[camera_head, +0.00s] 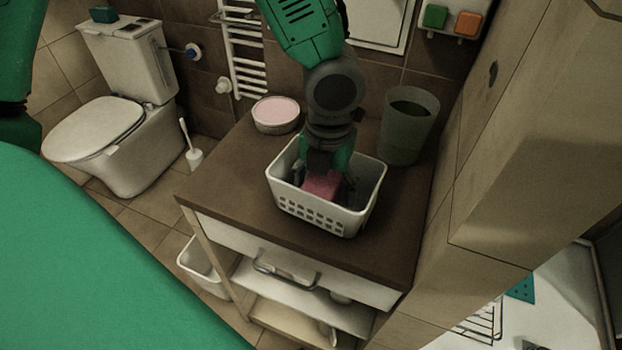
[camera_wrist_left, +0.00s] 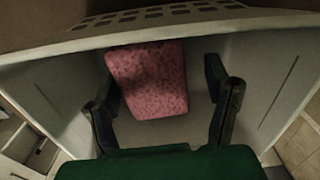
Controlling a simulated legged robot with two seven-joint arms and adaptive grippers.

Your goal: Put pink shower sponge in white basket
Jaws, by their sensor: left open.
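The pink sponge (camera_head: 320,186) is inside the white basket (camera_head: 327,217) on the brown cabinet top. In the left wrist view the sponge (camera_wrist_left: 150,78) lies against the inner side of the basket (camera_wrist_left: 60,85), with bare basket floor beside it. My left gripper (camera_head: 325,180) reaches down into the basket from above. Its two fingers (camera_wrist_left: 163,95) are spread apart on either side of the sponge, with gaps between them and it. The gripper partly hides the sponge in the head view. My right gripper is not in view.
A round pink-topped container (camera_head: 276,115) stands behind the basket at left, and a grey-green bin (camera_head: 408,125) stands behind at right. The cabinet top (camera_head: 235,190) is clear at front left. A tiled wall (camera_head: 520,140) rises close on the right.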

